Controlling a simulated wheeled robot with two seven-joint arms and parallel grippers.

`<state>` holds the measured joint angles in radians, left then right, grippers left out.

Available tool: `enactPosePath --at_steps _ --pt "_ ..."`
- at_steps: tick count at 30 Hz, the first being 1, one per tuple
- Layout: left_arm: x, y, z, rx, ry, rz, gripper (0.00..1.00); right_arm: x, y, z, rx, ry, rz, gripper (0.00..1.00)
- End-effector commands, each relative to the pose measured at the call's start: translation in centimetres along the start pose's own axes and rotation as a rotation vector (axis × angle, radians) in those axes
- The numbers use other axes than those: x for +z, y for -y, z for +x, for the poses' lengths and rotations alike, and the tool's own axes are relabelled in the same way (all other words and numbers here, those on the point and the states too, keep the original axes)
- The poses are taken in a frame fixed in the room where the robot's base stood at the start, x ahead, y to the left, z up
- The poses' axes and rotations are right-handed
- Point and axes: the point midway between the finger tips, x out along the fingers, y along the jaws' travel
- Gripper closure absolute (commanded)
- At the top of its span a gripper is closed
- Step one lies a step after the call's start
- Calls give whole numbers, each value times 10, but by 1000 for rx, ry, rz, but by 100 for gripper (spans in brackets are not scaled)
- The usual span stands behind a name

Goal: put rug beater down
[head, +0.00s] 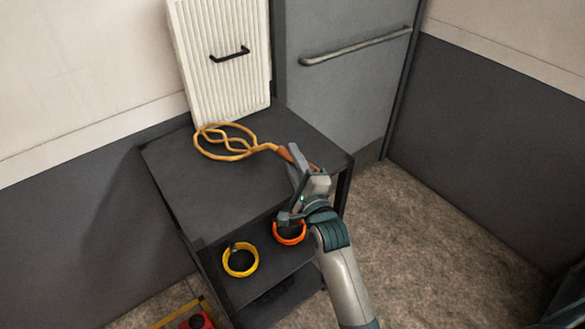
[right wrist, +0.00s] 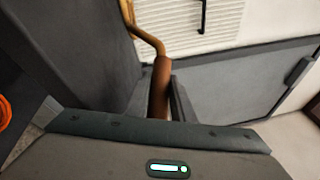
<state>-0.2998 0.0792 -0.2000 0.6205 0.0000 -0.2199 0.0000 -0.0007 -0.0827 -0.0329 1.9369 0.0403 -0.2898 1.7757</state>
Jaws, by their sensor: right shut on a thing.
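The rug beater (head: 238,143) has a looped tan cane head and a brown handle. In the head view it is over the top of the dark shelf unit (head: 190,187), its head near the white ribbed panel. My right gripper (head: 294,160) is shut on the brown handle near the right side of the top. In the right wrist view the handle (right wrist: 160,88) stands between the two fingers. I cannot tell whether the beater's head touches the top. My left gripper is not in view.
The white ribbed panel (head: 222,75) with a black handle stands behind the top. A yellow ring (head: 241,273) and an orange ring (head: 275,238) are on the lower shelf. A grey door (head: 345,88) with a bar is behind. The top's left and front are clear.

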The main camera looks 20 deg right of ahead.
Motion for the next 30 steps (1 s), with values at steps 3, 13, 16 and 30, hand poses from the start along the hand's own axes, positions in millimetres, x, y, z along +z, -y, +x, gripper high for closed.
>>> enactPosePath --at_steps 3,13,16,30 --pt "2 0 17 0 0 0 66 -5 -14 -1 -3 2 0 100" --pt "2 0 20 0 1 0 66 -6 -17 -1 -3 2 0 100" --pt "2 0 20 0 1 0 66 -6 -17 -1 -3 2 0 100" --pt "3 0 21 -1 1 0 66 -7 -21 -2 0 1 -1 71"
